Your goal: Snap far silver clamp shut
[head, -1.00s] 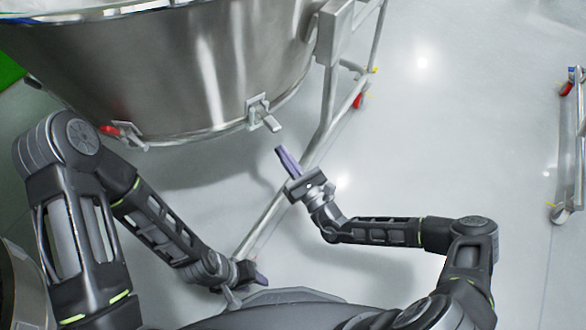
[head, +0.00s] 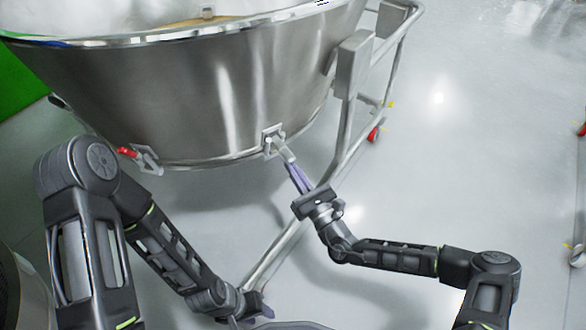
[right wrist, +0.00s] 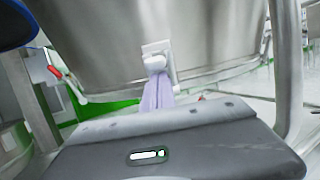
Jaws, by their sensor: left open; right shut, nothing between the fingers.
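A silver clamp (head: 272,141) sits on the lower side of the large steel bowl (head: 200,100), with its lever (head: 287,155) sticking out down and to the right. My right gripper (head: 291,168) is shut and empty, its purple fingertips at the lever's end; they look touching or nearly so. In the right wrist view the purple fingers (right wrist: 158,93) point up at the clamp (right wrist: 156,60) and cover its lower part. My left gripper (head: 262,308) is low in the head view, away from the clamp, open and empty; its fingers are small and partly hidden.
A second clamp with a red handle (head: 127,152) is on the bowl's lower left. A steel tube frame (head: 350,140) with a red-marked caster (head: 374,134) stands right of the bowl. The grey floor (head: 470,170) at right is open.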

